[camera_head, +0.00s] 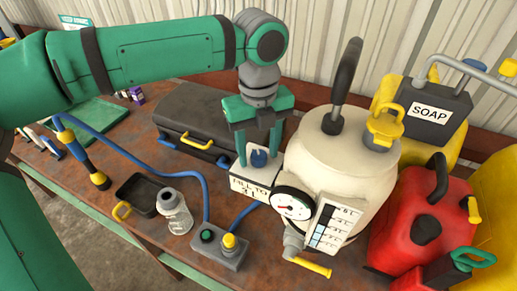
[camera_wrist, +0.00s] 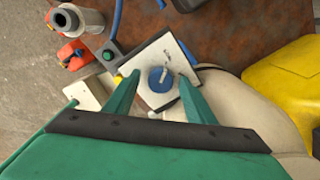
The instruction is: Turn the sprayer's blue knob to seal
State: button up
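The sprayer is a cream tank (camera_head: 340,165) with a black handle, a round gauge (camera_head: 293,203) and a level scale on its front. The blue knob (camera_head: 259,158) sits on a white block (camera_head: 243,184) with printed lettering, just left of the tank. In the wrist view the blue knob (camera_wrist: 158,82) is round with a pale mark on top. My gripper (camera_head: 260,155) points down over the block, with one green finger on each side of the knob. The fingers are apart, and in the wrist view gaps show between the fingertips (camera_wrist: 158,77) and the knob.
A black case (camera_head: 190,120) lies behind and left. A grey box (camera_head: 218,250) with a green button and yellow knob, a clear bottle (camera_head: 174,212) and a blue hose (camera_head: 130,155) are in front. Red (camera_head: 420,215) and yellow cans and a soap can (camera_head: 430,110) crowd the right.

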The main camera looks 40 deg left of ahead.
aim_at(258, 154)
jog(key=shift+r, duration=3.75)
